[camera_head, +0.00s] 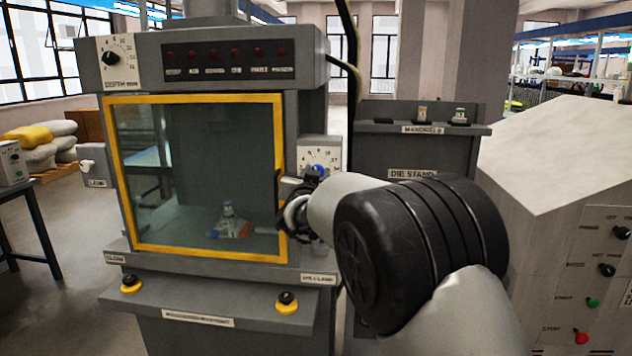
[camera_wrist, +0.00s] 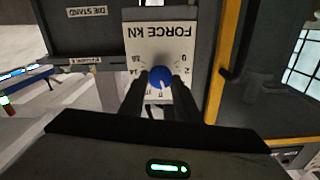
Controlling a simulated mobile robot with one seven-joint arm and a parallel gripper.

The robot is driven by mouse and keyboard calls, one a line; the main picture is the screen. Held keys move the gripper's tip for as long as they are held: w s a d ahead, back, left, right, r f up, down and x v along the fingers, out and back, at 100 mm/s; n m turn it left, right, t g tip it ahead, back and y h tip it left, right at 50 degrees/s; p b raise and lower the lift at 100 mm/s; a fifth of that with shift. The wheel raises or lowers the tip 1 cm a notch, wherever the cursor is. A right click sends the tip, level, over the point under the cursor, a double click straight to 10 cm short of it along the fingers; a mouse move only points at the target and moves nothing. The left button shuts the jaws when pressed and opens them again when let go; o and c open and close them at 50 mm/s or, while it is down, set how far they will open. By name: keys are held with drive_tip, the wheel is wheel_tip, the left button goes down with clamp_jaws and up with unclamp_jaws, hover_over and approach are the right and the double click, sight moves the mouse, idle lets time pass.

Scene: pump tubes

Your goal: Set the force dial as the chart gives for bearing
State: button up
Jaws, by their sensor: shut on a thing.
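The force dial is a white plate (camera_head: 320,154) on the right side of the press; it shows upside down in the wrist view (camera_wrist: 160,32), lettered FORCE KN. Its blue knob (camera_wrist: 159,77) sits between the two dark fingers of my gripper (camera_wrist: 158,88), which is shut on it. A pale pointer mark shows on the knob's lower side in the wrist view, toward small scale numbers partly hidden by the fingers. In the head view the blue knob (camera_head: 318,170) shows just above my gripper (camera_head: 308,182). No bearing chart can be made out.
The press has a yellow-framed window (camera_head: 208,97), closed, with small parts inside. A depth dial (camera_head: 112,58) is at its upper left. Yellow-based buttons (camera_head: 287,303) line the front ledge. The die stand (camera_head: 412,150) is behind my arm, and a grey control cabinet (camera_head: 570,200) stands at the right.

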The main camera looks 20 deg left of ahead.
drive_tip(key=shift+d+m+b, duration=0.1)
drive_tip(key=shift+m+b, duration=0.85)
drive_tip(key=shift+m, duration=0.95)
drive_tip(key=o, duration=1)
drive_tip(key=shift+o, duration=0.2)
drive_tip(key=shift+s, duration=0.1)
drive_tip(key=v, duration=1.7)
drive_tip(key=shift+s+d, duration=0.1)
